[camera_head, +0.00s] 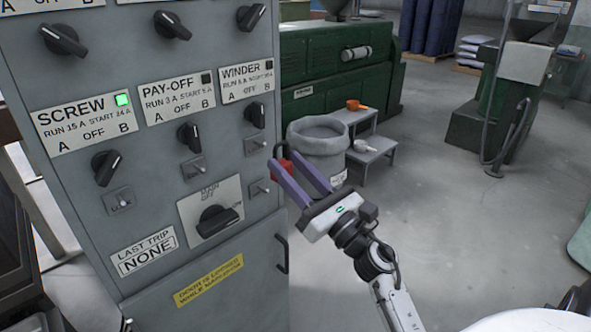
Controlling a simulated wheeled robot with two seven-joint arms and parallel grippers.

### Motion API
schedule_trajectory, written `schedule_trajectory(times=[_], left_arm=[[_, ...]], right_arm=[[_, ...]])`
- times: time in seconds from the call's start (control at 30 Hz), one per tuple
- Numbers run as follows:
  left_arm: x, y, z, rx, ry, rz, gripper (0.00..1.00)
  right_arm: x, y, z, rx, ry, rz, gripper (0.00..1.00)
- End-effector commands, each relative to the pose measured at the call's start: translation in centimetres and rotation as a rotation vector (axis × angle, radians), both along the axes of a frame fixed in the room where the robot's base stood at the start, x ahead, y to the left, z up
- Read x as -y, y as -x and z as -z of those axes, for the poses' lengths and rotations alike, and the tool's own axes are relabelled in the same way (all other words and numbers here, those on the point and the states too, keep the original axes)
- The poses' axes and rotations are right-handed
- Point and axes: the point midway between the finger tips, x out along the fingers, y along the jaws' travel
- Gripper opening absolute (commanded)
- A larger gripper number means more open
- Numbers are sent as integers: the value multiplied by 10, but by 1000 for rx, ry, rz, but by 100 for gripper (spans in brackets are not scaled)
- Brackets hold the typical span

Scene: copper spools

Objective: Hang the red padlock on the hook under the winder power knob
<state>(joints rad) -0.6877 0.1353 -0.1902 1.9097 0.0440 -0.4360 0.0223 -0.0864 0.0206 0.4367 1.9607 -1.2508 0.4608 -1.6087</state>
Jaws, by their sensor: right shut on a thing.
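The red padlock (283,170) has a dark shackle pointing up. My right gripper (287,165) is shut on it, with its two purple fingers partly covering its body. The winder knob (256,115) is a black rotary switch on the grey cabinet, under the WINDER label (246,82). A small plate with a hook (256,145) is just below that knob. In the picture the padlock is right of and slightly lower than this hook, by the cabinet's right edge. A gap shows between them; the depth between them is hard to tell. My left gripper is not in view.
The grey cabinet (150,230) carries other knobs, such as the screw knob (105,168) and pay-off knob (189,137), with hook plates below. A handle (282,254) sticks out at its right edge. A grey bin (318,140) and step stool (372,150) stand behind.

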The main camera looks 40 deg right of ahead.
Motion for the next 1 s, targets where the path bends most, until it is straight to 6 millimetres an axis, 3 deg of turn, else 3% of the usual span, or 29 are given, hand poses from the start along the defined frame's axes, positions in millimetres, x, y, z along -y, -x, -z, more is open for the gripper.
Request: schedule_trajectory(times=[1.0], left_arm=[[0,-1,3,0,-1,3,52]], right_arm=[[-5,-61,5,2,-2,-2,9]])
